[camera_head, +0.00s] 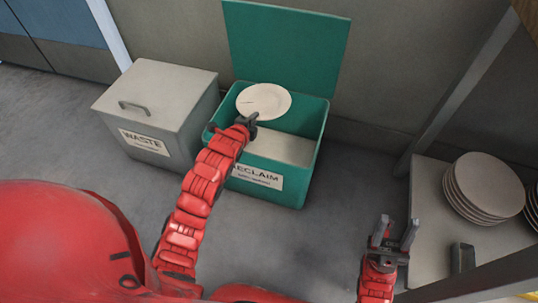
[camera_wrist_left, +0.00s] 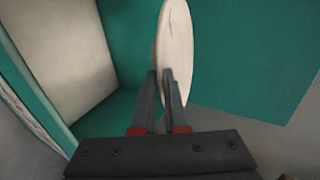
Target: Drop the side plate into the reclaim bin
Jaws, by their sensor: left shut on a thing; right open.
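A white side plate (camera_head: 264,100) is held at its near edge by my left gripper (camera_head: 246,122), above the green reclaim bin (camera_head: 312,152). The bin's lid (camera_head: 285,42) stands open at the back. In the left wrist view the left gripper (camera_wrist_left: 164,95) is shut on the plate (camera_wrist_left: 177,45), which appears nearly edge-on between the fingers. The bin's green inner wall (camera_wrist_left: 84,118) and pale floor (camera_wrist_left: 65,55) show behind. My right gripper (camera_head: 395,236) is open and empty at the lower right, beside the counter. The arm and plate hide part of the bin's rim.
A grey waste bin (camera_head: 160,95) with a shut, handled lid stands left of the reclaim bin. At the right, a stack of several plates (camera_head: 482,185) sits on a grey counter (camera_head: 428,190) with a leg or post (camera_head: 462,90) behind. Grey floor lies between.

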